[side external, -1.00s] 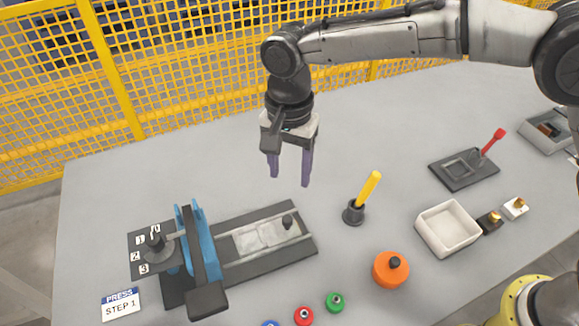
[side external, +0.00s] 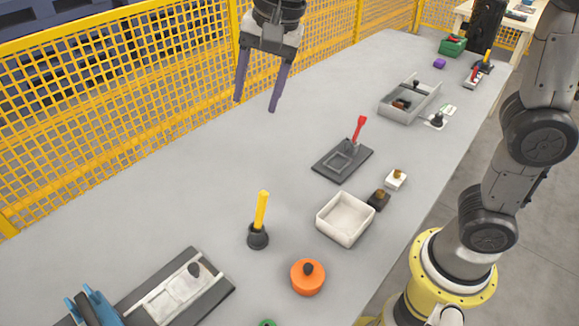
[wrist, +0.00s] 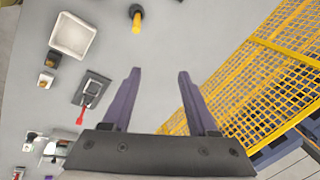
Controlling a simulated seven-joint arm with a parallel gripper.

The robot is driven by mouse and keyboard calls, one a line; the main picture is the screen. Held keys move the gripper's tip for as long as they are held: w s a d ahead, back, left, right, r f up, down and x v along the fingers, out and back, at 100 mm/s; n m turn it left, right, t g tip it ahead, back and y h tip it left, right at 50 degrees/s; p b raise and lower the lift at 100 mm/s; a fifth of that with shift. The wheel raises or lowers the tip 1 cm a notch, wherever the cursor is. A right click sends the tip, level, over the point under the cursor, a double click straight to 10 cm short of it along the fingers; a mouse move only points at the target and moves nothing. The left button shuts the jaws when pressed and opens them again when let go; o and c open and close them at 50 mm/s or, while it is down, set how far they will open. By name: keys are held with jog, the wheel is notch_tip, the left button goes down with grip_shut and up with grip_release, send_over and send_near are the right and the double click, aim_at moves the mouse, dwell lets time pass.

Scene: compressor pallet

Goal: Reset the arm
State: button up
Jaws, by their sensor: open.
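My gripper (side external: 257,92) hangs high above the back of the grey table near the yellow fence in the side view. Its two purple fingers are apart with nothing between them. In the wrist view my gripper (wrist: 157,75) also shows open and empty, with bare table between and beyond the fingertips. My arm's middle links are out of the side view at the top.
Yellow mesh fence (side external: 130,110) runs along the back. On the table (side external: 170,195) stand a yellow-handled tool (side external: 262,212), an orange round part (side external: 308,277), a white bin (side external: 345,219), a dark plate with red handle (side external: 342,161), a grey tray (side external: 410,100) and a blue-clamped press (side external: 98,306).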

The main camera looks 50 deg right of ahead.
jog(key=s+d+n+t, duration=0.2)
jog(key=s+d+n, duration=0.1)
jog(key=s+d, duration=1)
jog(key=s+d+f+n+h, duration=0.1)
jog(key=s+f+n, duration=0.6)
jog(key=s+n, duration=0.1)
jog(key=shift+s+f+t, duration=0.25)
jog(key=shift+f+t, duration=0.05)
jog(key=shift+f, duration=0.1)
dwell(0.8)
